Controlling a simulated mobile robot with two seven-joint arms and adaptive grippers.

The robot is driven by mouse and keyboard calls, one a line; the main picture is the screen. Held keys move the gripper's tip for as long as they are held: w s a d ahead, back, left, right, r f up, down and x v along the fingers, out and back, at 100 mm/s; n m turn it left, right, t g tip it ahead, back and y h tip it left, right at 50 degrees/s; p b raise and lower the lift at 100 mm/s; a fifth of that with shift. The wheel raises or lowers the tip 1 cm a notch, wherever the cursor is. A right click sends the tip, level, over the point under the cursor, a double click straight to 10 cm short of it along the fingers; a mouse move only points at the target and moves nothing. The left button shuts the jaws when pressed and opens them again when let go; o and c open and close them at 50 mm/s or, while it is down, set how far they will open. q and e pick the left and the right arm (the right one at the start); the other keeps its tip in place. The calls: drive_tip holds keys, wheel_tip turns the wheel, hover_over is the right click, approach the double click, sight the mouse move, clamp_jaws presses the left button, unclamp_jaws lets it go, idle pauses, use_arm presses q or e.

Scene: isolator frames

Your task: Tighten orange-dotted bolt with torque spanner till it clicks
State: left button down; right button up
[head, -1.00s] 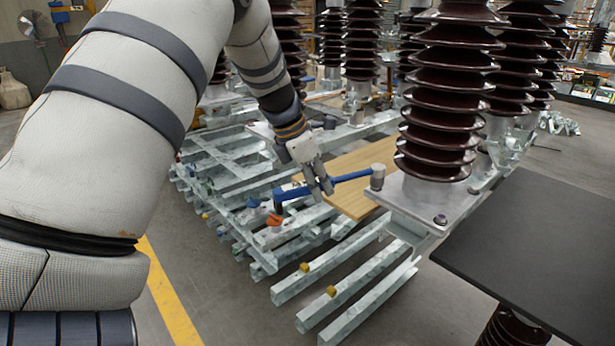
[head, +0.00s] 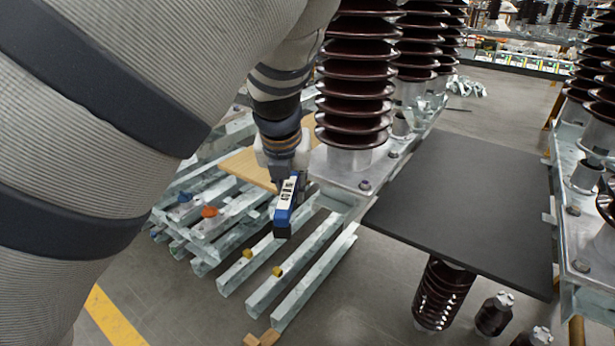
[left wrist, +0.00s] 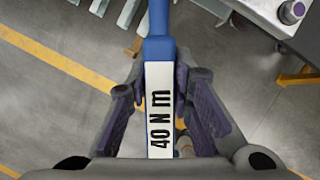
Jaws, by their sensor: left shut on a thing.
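My left gripper (head: 287,168) is shut on the blue torque spanner (head: 285,205). It holds the spanner in the air in front of the steel base plate (head: 335,172) of a brown insulator. In the left wrist view, the spanner's white label (left wrist: 159,115) reads "40 N m" and lies between my two fingers (left wrist: 160,90). The spanner's head is hidden. A bolt (head: 365,185) stands on the plate's corner. A bolt with a purple top (left wrist: 293,10) shows in the left wrist view. I cannot make out an orange dot on any bolt. My right gripper is out of view.
A dark flat board (head: 470,205) lies right of the plate. Stacked galvanised beams (head: 300,265) with yellow caps lie below and left of the spanner. A wooden board (head: 248,168) lies behind. The grey floor at bottom centre is mostly free.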

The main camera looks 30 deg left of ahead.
use_arm(q)
drive_tip(key=shift+s+a+r, duration=0.15)
drive_tip(key=shift+a+r, duration=0.25)
drive_tip(key=shift+a, duration=0.05)
wheel_tip(320, 180, up, 6)
drive_tip(key=a+m, duration=0.2)
drive_tip(key=shift+s+r+h, duration=0.25)
drive_tip(key=shift+h, duration=0.15)
